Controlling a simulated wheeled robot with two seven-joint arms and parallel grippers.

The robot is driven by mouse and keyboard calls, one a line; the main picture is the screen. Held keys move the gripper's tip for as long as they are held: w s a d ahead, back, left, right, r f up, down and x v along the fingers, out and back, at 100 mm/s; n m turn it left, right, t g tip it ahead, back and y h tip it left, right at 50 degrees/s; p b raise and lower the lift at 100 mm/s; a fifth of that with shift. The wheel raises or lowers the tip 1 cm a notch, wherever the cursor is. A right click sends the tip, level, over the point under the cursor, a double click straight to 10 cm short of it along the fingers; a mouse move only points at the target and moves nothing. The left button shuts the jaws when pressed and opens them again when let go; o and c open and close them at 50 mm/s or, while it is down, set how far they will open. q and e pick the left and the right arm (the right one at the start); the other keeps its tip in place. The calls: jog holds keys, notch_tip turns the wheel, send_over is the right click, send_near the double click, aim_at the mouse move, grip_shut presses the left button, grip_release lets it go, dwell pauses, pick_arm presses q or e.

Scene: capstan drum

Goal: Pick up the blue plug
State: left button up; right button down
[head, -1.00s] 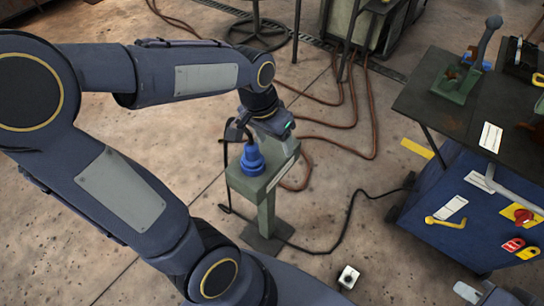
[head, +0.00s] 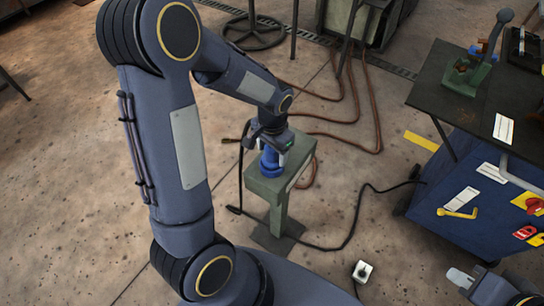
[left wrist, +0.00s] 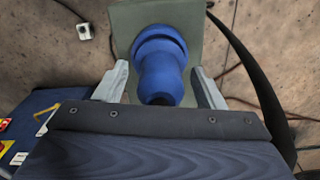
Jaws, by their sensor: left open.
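The blue plug (head: 269,163) stands on the green top of a pedestal (head: 300,153). My left gripper (head: 270,146) is at the plug and hides its upper part in the head view. In the left wrist view, the plug (left wrist: 162,62) lies between the two grey fingers of my left gripper (left wrist: 158,70). The fingers are open, with a visible gap on the right side; on the left the gap is narrow. My right gripper (head: 462,279) is at the lower right edge, far from the plug; its finger opening is unclear.
A black cable (head: 350,222) runs from near the pedestal across the floor to a blue cabinet (head: 450,190). A small white box (head: 362,271) sits on the floor. A dark-topped table (head: 440,95) with a green device (head: 467,75) stands right. Brown hoses (head: 375,125) lie behind.

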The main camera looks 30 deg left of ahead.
pick_arm(q)
jog(key=shift+c, duration=0.4)
jog(key=c, duration=1.1)
